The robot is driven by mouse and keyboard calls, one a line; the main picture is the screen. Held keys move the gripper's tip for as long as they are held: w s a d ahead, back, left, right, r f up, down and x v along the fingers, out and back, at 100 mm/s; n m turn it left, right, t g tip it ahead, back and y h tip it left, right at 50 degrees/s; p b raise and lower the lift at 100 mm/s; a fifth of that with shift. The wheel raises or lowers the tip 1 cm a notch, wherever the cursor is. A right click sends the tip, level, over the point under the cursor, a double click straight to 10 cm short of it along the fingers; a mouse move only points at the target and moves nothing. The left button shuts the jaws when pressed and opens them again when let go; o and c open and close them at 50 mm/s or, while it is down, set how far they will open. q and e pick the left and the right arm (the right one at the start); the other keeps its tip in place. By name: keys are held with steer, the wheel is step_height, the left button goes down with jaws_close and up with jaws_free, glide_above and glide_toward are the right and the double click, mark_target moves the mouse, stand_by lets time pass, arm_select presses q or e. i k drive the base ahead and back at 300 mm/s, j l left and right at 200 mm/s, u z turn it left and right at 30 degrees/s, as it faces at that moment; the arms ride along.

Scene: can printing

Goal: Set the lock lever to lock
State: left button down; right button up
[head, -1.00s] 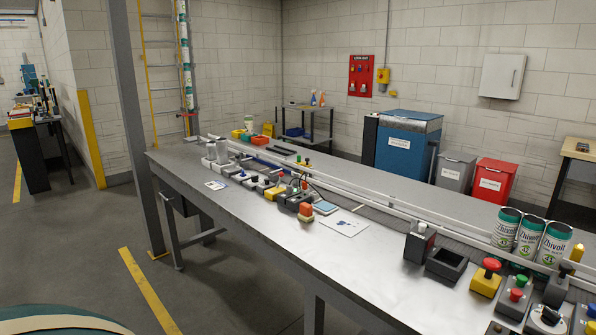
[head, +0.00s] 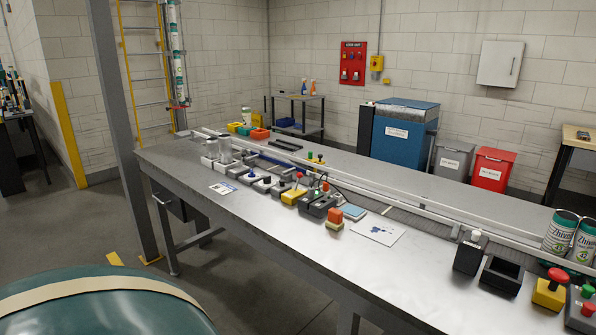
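I cannot make out for certain which part is the lock lever. Several small control boxes with knobs and buttons stand along the workbench (head: 300,245). Neither of my grippers is in view.
White-and-green cans (head: 561,232), a yellow box with a red button (head: 549,289) and an empty black tray (head: 501,276) stand at the bench's right. A rail (head: 370,192) runs along it. A rounded teal shape (head: 110,305) fills the lower left. Grey floor shows left.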

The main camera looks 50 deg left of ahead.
mark_target(299, 174)
steer(key=k+j+z, duration=0.1)
steer(key=j, duration=0.45)
steer(key=j+z, duration=0.15)
steer(key=j, duration=0.35)
steer(key=k+j, duration=0.1)
steer(key=j, duration=0.35)
steer(key=k+j, duration=0.1)
steer(key=j, duration=0.4)
steer(key=k+j, duration=0.1)
steer(key=j, duration=0.35)
steer(key=k+j, duration=0.15)
steer(key=j, duration=0.3)
steer(key=k+j, duration=0.1)
steer(key=j, duration=0.35)
steer(key=k+j+z, duration=0.1)
steer(key=j, duration=0.4)
